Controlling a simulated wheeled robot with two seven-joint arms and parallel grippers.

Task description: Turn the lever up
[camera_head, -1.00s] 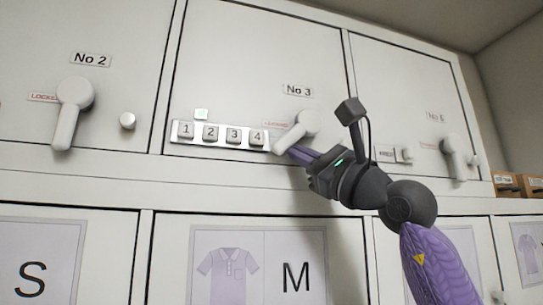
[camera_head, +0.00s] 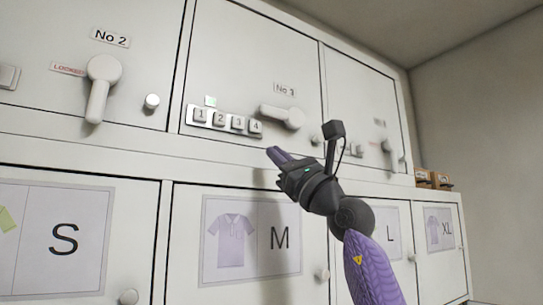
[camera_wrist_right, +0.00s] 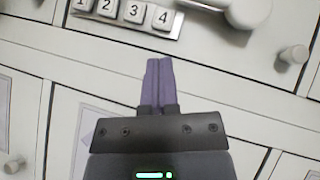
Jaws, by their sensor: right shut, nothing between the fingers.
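The white lever (camera_head: 283,115) on the locker door marked No 3 points left, close to level, its free end slightly higher than its hub. In the right wrist view its round hub (camera_wrist_right: 249,11) shows at the top edge, and its handle is partly cut off. My right gripper (camera_head: 271,152) is shut and empty, below the lever and apart from it. Its purple fingers (camera_wrist_right: 158,66) are pressed together under the button strip. My left gripper is not in view.
A strip of numbered buttons (camera_head: 225,121) is left of the lever. Another lever (camera_head: 100,88) on door No 2 hangs down. A round knob (camera_wrist_right: 293,53) is right of the lever. Lower doors carry shirt pictures and sizes (camera_head: 252,238). Small brown boxes (camera_head: 433,179) stand at right.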

